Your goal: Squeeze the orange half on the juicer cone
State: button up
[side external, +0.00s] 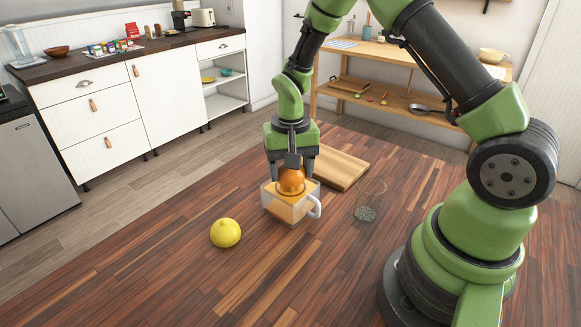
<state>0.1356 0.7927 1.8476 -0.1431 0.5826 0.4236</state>
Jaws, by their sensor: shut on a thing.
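The orange half (291,181) is a rounded orange dome at the top of the juicer, its curved side up. The juicer (287,208) is a squarish, see-through jug with an orange tint inside and a white handle on its right. My gripper (292,181) points straight down over the juicer, shut on the orange half with a finger on each side. The cone is hidden under the orange half. I cannot tell how firmly the half sits on it.
A yellow lemon-like fruit (225,233) lies left of the juicer. A wooden board (338,168) lies behind it, and a clear glass (369,200) stands to the right. The front left of the wooden table (160,265) is clear.

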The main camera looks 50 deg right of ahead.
dwell(0.3)
jog(key=m, duration=0.6)
jog(key=shift+f, duration=0.15)
jog(key=n, duration=0.6)
jog(key=m, duration=0.6)
jog(key=shift+f, duration=0.1)
